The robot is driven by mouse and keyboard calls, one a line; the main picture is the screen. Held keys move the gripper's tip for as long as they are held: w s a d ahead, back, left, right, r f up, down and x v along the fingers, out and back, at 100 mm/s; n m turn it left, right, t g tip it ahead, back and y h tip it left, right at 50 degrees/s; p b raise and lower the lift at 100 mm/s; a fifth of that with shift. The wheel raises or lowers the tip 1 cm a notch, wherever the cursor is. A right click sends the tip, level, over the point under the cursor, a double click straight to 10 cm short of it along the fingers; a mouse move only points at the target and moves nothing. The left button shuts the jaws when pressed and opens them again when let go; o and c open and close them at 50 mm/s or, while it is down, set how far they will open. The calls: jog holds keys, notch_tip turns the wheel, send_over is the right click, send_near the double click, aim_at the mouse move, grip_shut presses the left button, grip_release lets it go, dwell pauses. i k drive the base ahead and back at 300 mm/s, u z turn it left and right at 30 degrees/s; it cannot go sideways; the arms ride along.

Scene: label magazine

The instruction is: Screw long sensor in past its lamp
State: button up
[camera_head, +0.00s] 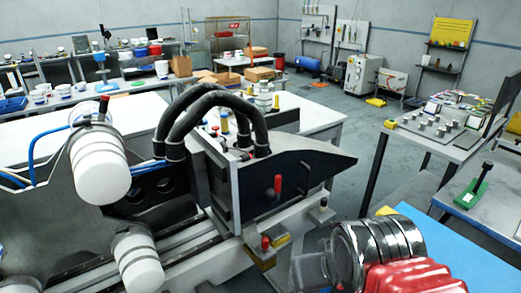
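A machine with white rollers (100,165), black hoses (205,97) and a dark side plate (305,168) fills the left and middle, probably the label magazine. A slim sensor-like part with a red top and dark lower body (278,186) stands upright against the plate. A shorter red-topped part (266,243) sits below it near a yellow block. I cannot tell which is the long sensor, how deep either sits, or whether a lamp is lit. A ringed silver and red assembly, seemingly my arm, shows at lower right. My gripper's fingers cannot be clearly made out.
A bench with small metal cylinders (440,128) stands at right. A green tool with a black knob (480,185) lies on a nearer table. Cluttered benches and cardboard boxes (222,77) line the back.

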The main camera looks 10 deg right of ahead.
aim_at(243, 158)
jog(key=z, duration=0.7)
jog(key=k, duration=0.65)
jog(key=u, duration=1.45)
jog(key=i, duration=1)
jog(key=u, duration=0.1)
